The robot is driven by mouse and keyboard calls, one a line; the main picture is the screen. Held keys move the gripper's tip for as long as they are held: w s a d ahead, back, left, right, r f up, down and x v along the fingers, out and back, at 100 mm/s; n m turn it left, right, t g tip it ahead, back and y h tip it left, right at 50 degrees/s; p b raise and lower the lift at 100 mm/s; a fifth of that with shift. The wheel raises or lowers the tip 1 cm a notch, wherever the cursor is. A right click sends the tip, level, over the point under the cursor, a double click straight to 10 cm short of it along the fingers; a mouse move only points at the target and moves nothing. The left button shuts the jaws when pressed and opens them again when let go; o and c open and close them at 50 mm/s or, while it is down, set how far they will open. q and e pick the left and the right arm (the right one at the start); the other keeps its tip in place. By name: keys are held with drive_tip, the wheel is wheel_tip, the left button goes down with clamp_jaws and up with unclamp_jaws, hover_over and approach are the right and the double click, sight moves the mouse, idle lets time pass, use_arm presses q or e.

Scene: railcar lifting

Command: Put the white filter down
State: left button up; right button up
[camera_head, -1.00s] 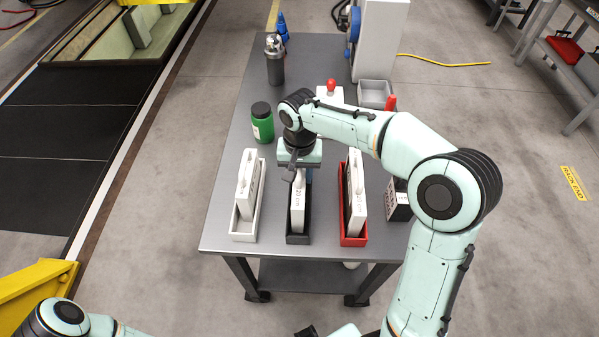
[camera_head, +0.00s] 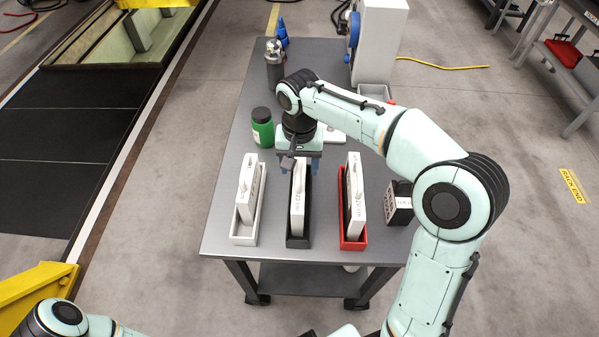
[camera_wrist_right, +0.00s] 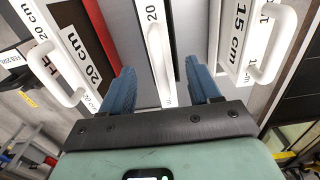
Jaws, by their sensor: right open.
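Three white filters stand upright, each in its own tray. The middle filter (camera_head: 298,208) is in the black tray (camera_head: 299,242), the left filter (camera_head: 247,195) in the white tray (camera_head: 243,240), and the right filter (camera_head: 356,195) in the red tray (camera_head: 353,244). My right gripper (camera_head: 300,168) is open at the top of the middle filter. In the right wrist view its blue fingers (camera_wrist_right: 160,88) stand apart on either side of the middle filter's handle (camera_wrist_right: 158,58), with gaps on both sides. My left gripper is out of view.
A green jar (camera_head: 262,128) stands left of my right gripper, with a metal bottle (camera_head: 275,68) behind it. A black labelled box (camera_head: 400,205) is right of the red tray. A grey bin (camera_head: 374,92) is partly hidden by my arm. The table's (camera_head: 222,185) left side is bare.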

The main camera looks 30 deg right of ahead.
wheel_tip(320, 180, up, 6)
drive_tip(key=shift+r+p, duration=0.2)
drive_tip(key=shift+p, duration=0.3)
